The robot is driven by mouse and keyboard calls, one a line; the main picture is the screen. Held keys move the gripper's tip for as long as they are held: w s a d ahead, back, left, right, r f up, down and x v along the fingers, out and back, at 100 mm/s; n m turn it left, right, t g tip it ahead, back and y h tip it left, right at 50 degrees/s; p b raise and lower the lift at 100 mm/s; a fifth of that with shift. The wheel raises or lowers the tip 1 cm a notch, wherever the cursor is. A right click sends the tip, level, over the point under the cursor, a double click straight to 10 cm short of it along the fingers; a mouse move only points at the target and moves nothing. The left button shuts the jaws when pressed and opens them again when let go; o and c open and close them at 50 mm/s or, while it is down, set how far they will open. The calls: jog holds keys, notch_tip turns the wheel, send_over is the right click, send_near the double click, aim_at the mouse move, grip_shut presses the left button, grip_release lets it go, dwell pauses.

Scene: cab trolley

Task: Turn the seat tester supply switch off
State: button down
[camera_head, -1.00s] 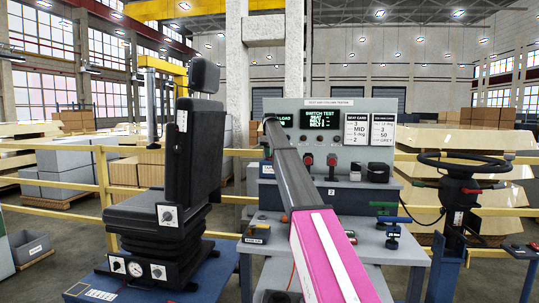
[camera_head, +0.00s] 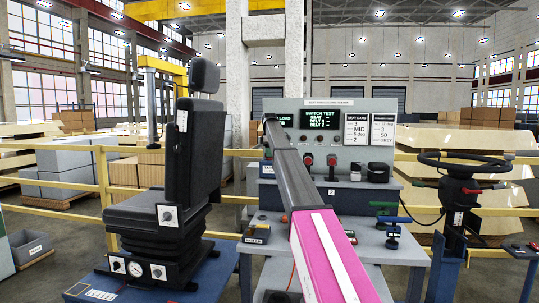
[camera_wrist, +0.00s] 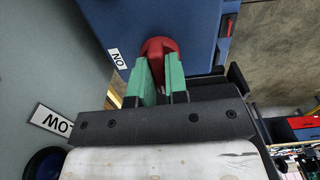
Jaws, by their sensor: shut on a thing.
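In the wrist view, the green fingers of my gripper (camera_wrist: 161,80) are closed on a red switch knob (camera_wrist: 157,47). The knob stands out from a blue housing (camera_wrist: 95,15), and a small white label reading ON, upside down in the picture, is beside it. The fingers cover part of the knob, so its exact turn is hard to tell. In the head view, the grey tester panel (camera_head: 345,150) stands on the bench with a lit green-text screen (camera_head: 321,117). My arm crosses in front of its left part, and my gripper is hidden there.
The black seat (camera_head: 165,205) stands left of the bench (camera_head: 400,250). A steering wheel on a column (camera_head: 465,190) stands at the right. Small boxes and levers lie on the bench top. A yellow railing (camera_head: 105,190) runs behind.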

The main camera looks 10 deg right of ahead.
dwell(0.3)
jog(key=c, duration=1.1)
grip_release()
jog(key=shift+c, duration=0.2)
notch_tip(320, 180, up, 11)
jog(key=shift+f, duration=0.1)
